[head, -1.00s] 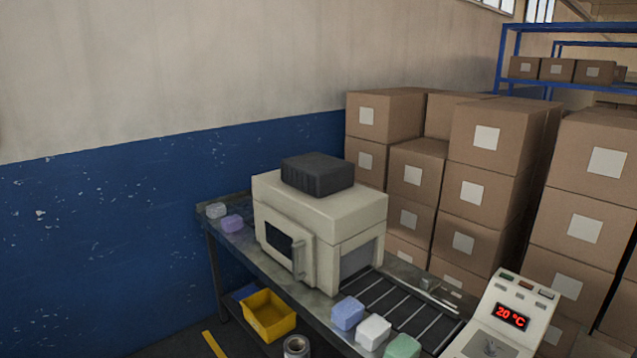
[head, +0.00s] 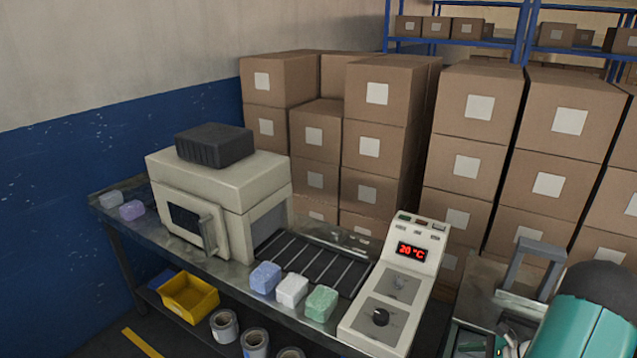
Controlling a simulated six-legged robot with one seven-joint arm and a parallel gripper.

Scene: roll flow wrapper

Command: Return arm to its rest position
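My gripper and arm are not clearly seen in the head view, so I cannot tell the arm's pose. The cream wrapper machine (head: 215,200) stands on the metal table (head: 225,272), with a dark grey block (head: 214,146) on its top. The cream control panel (head: 395,295) shows a red 20 °C reading and has a dark knob.
Blue (head: 265,278), white (head: 292,290) and green (head: 321,303) packs sit by the conveyor (head: 310,262). A yellow bin (head: 188,297) and several rolls (head: 224,326) are below. Box stacks (head: 377,130) fill the back. A teal rounded part (head: 590,318) is at lower right.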

